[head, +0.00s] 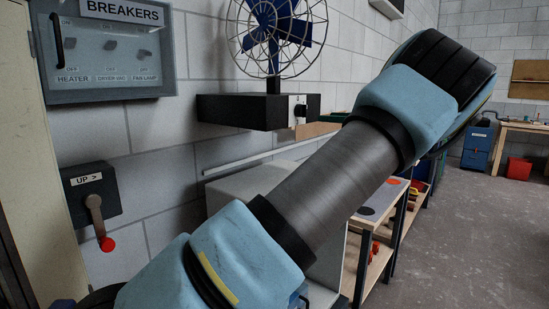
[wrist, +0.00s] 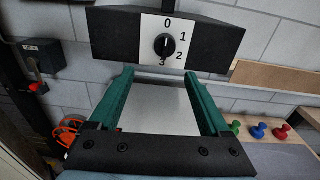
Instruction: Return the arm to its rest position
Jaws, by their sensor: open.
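My arm (head: 335,185) crosses the head view from the lower left to the upper right, with its grey tube and light blue joints. My gripper is hidden in that view. In the wrist view my gripper (wrist: 160,76) shows two green fingers, spread apart with nothing between them. Beyond the fingertips is the black fan box with its white dial plate (wrist: 179,28), marked 0 to 3. The fingertips appear just below the box; I cannot tell how far off they are. A pale surface shows between the fingers.
A blue-bladed caged fan (head: 276,25) stands on the wall-mounted box (head: 240,110). A breaker panel (head: 112,55) and a lever with a red knob (head: 105,243) are on the wall at left. Coloured pegs (wrist: 257,131) are at right in the wrist view. Open floor (head: 480,230) lies right.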

